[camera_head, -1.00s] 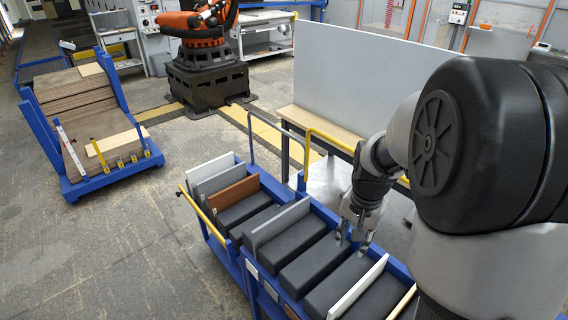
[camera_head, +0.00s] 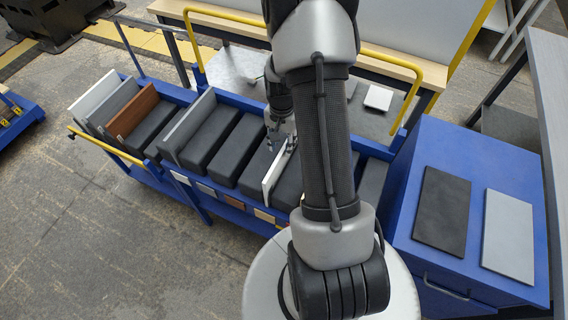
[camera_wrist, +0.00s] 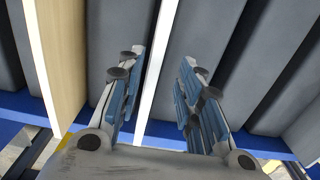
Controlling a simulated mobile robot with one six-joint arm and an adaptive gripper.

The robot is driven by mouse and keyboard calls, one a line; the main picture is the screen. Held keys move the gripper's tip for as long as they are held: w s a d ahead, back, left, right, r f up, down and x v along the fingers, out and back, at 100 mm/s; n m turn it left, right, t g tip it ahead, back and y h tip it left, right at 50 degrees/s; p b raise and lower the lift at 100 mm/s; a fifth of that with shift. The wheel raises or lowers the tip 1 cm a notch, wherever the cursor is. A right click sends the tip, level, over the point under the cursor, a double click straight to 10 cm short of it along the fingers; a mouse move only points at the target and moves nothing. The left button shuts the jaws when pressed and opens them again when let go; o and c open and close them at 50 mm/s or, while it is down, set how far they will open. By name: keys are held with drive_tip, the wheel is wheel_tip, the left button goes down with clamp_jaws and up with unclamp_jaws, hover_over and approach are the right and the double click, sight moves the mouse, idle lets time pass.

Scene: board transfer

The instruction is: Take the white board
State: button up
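The white board (camera_head: 271,182) stands upright among dark grey blocks in the blue cart (camera_head: 362,143). My gripper (camera_head: 281,143) is at its upper end, partly hidden by my arm. In the wrist view, my gripper (camera_wrist: 160,100) is open, with blue-padded fingers apart. A thin white edge, which looks like the white board (camera_wrist: 161,70), runs between the fingers, closer to the left one. A gap shows on the right side, and I cannot tell whether the left finger touches the board.
Another white board (camera_head: 95,97), a grey board (camera_head: 112,104), a brown board (camera_head: 134,112) and another grey board (camera_head: 186,128) stand left. A blue cabinet (camera_head: 400,225) at right carries a dark panel (camera_head: 442,208) and a light grey panel (camera_head: 508,235). Yellow rails edge the carts.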

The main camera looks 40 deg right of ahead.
sight(284, 161)
drive_tip(key=f, duration=0.2)
drive_tip(key=f+b, duration=0.1)
drive_tip(key=f, duration=0.1)
drive_tip(key=f+b, duration=0.1)
drive_tip(key=f, duration=0.1)
drive_tip(key=shift+s, duration=0.35)
drive_tip(key=shift+c, duration=0.3)
clamp_jaws()
